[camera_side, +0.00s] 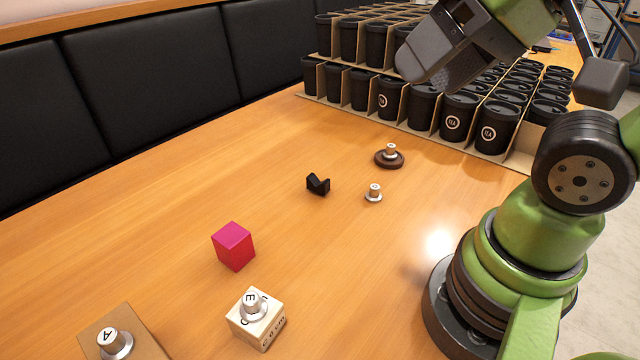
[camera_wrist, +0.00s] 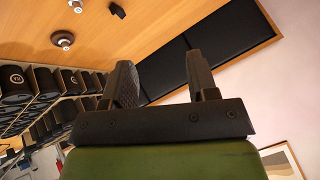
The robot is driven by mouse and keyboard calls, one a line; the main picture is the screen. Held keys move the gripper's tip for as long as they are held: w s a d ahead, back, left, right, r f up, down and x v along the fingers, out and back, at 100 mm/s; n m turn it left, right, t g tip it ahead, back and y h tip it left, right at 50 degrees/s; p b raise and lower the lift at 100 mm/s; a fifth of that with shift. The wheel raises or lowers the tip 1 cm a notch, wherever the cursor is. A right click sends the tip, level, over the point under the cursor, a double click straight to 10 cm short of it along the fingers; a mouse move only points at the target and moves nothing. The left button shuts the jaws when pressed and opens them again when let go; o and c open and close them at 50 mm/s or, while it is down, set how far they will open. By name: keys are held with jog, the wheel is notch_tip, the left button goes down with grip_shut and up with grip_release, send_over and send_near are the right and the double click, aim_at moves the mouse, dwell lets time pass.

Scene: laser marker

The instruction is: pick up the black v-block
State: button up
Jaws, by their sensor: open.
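The black v-block (camera_side: 318,185) is a small dark piece with a notch in its top. It sits on the wooden table in the middle of the side view. In the wrist view the v-block (camera_wrist: 117,10) shows small at the top edge. My gripper (camera_side: 418,68) is raised well above the table near the stacked cups, apart from the v-block, up and to its right in the side view. In the wrist view my gripper (camera_wrist: 160,80) has its two fingers spread with nothing between them.
Another sits on a brown round base (camera_side: 389,158). A magenta cube (camera_side: 233,246), a lettered wooden cube (camera_side: 256,322) and a tan block (camera_side: 128,335) stand nearer. Stacked black cups (camera_side: 425,105) fill the back. Table left is clear.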

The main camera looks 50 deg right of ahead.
jog(key=n+g+h, duration=0.2)
jog(key=n+g, duration=0.3)
jog(key=g, duration=0.2)
send_over(316, 182)
jog(key=f, duration=2.5)
jog(key=shift+w+d, duration=0.1)
jog(key=shift+d, duration=0.2)
jog(key=shift+a+f, duration=0.15)
jog(key=shift+f, duration=1.4)
jog(key=shift+a+f, duration=0.15)
jog(key=shift+f, duration=1.35)
grip_shut()
